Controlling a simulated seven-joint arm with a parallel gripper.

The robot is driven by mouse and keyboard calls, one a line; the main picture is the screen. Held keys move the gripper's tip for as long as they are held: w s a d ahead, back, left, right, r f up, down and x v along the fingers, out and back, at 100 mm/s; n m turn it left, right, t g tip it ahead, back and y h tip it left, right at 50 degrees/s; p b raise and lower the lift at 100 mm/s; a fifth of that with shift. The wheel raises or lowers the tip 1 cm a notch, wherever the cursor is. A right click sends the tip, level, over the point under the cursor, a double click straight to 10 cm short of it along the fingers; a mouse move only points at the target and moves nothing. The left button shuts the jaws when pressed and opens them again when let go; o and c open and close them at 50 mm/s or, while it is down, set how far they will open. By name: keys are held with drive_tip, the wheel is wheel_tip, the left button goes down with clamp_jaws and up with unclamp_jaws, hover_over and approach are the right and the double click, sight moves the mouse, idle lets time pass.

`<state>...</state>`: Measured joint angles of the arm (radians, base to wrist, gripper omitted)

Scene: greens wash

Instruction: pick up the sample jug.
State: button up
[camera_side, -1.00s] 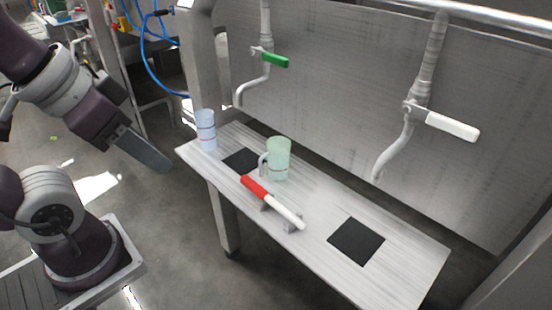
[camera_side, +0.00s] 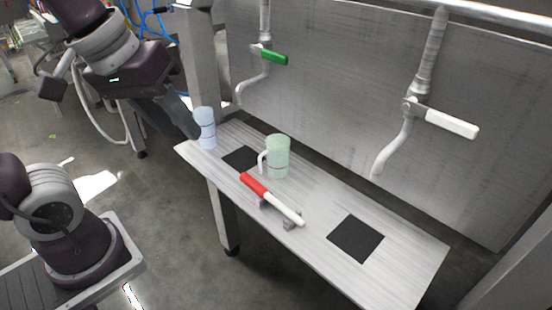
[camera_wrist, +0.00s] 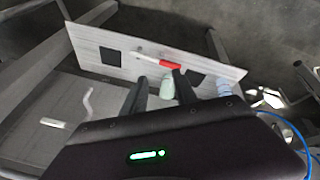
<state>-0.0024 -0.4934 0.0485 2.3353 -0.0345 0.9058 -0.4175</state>
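The sample jug seems to be the pale green jug with a handle (camera_side: 278,158), upright on the bench beside a black square. In the wrist view the jug (camera_wrist: 168,88) shows between the fingertips, partly hidden by one finger. My gripper (camera_side: 190,128) is left of the jug, close to the blue cup in the side view. In the wrist view my gripper (camera_wrist: 160,84) has its two dark fingers apart with nothing held.
A light blue cup (camera_side: 206,130) stands at the bench's left end. A red and white stick (camera_side: 257,187) rests on small supports in front of the jug. Black squares (camera_side: 355,239) mark the bench (camera_side: 415,262). Green (camera_side: 273,56) and white (camera_side: 452,125) tap levers hang behind.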

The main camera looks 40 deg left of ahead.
drive_tip(key=w+a+f+n+g, duration=0.2)
drive_tip(key=w+f+n, duration=0.1)
drive_tip(key=w+n, duration=0.75)
drive_tip(key=n+g, duration=0.3)
drive_tip(key=n, duration=1)
hover_over(260, 160)
drive_tip(key=f, duration=1.3)
drive_tip(key=shift+w+a, duration=0.15)
drive_tip(key=shift+a, duration=0.1)
wheel_tip(260, 160, down, 11)
drive_tip(key=shift+f, duration=0.1)
clamp_jaws()
